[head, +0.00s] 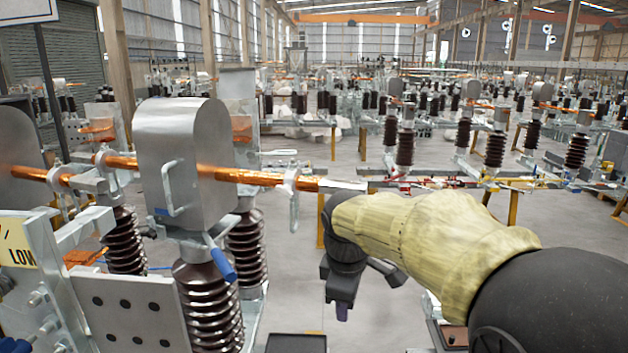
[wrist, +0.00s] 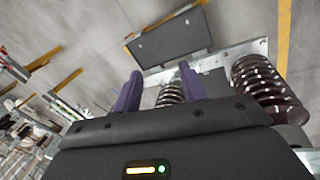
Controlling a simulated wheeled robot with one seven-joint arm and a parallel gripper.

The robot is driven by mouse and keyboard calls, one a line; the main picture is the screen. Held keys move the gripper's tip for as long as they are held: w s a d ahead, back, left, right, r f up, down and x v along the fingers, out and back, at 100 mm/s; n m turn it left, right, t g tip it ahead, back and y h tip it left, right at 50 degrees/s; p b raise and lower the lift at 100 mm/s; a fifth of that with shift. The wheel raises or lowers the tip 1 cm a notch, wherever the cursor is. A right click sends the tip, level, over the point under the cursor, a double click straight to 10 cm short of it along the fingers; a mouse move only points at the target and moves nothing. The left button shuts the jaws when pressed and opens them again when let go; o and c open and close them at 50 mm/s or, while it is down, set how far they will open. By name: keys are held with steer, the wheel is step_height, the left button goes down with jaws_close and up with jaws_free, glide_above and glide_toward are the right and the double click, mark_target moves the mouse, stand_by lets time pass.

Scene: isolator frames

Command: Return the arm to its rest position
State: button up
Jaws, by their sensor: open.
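My arm reaches in from the lower right in the head view, with a yellowish fabric cover over its middle part. My gripper (head: 343,312) hangs at its end, pointing down, over the floor to the right of the nearest isolator frame. In the wrist view, the two purple fingers of my gripper (wrist: 160,92) stand apart with nothing held between them. Brown ribbed insulators (wrist: 268,85) and a grey plate (wrist: 170,42) show beyond the fingers. I cannot tell their exact distance from the fingertips.
The near isolator frame on the left has a rounded metal cover (head: 180,150), a copper bar (head: 250,177) and a brown ribbed insulator (head: 208,300). More isolator frames stand behind, beyond my arm. Open grey floor (head: 300,245) lies between them.

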steer(key=s+d+f+m+b, duration=0.3)
steer(key=s+f+m, duration=0.4)
steer(key=f, duration=0.4)
steer(key=s+d+f+m+b, duration=0.3)
steer(key=s+d+f+m, duration=0.3)
steer(key=f, duration=0.5)
steer(key=shift+s+d+f+m+y, duration=0.2)
steer(key=shift+s+f+m+y, duration=0.15)
steer(key=shift+m, duration=0.35)
steer(key=shift+c, duration=0.6)
steer(key=shift+w, duration=0.1)
